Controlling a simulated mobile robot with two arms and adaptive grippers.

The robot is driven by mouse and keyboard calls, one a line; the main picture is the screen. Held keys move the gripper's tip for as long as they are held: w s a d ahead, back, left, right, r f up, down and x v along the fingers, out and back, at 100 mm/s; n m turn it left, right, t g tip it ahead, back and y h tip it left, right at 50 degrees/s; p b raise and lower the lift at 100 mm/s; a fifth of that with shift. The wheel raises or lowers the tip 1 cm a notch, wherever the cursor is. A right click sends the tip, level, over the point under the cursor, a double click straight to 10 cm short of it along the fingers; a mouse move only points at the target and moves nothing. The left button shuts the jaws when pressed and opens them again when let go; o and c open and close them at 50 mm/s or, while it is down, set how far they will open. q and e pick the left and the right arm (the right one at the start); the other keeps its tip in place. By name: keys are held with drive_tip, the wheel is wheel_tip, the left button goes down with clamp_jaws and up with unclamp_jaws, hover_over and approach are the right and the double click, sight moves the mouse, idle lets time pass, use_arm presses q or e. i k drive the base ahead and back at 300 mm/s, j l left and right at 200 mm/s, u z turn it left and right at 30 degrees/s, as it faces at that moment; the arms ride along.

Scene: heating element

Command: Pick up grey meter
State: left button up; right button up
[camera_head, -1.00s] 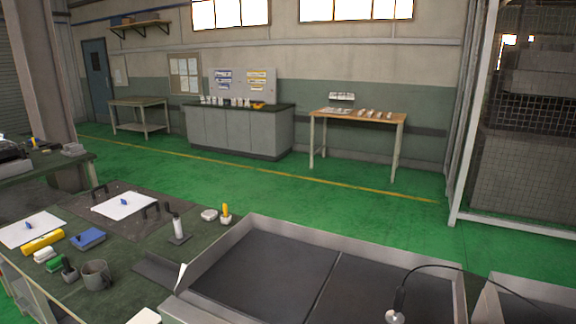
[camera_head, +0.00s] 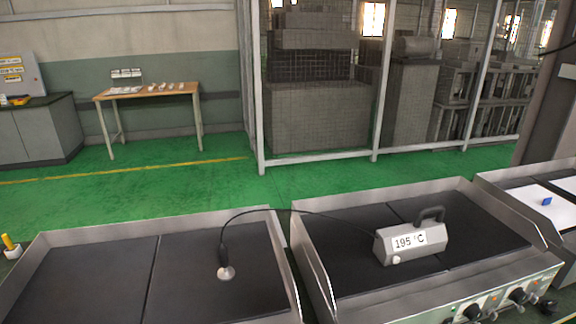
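The grey meter (camera_head: 411,241) is a box with a dark carrying handle on top and a white display reading 195 °C. It stands upright on the dark plate of the right-hand heating unit (camera_head: 330,262). A black cable runs from it to the left, over the units' side walls, to a probe (camera_head: 225,262) with a round pale foot. The probe stands on the dark plate of the left-hand unit (camera_head: 85,280). Neither of my grippers shows in the view.
Metal side walls and a narrow gap separate the two heating units. Knobs (camera_head: 472,311) line the right unit's front. Another bench (camera_head: 558,212) with a white sheet and blue object stands at the right. Green floor (camera_head: 215,185) lies open behind, before a mesh fence.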

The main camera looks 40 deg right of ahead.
sight(420, 238)
drive_tip(key=z, duration=2.15)
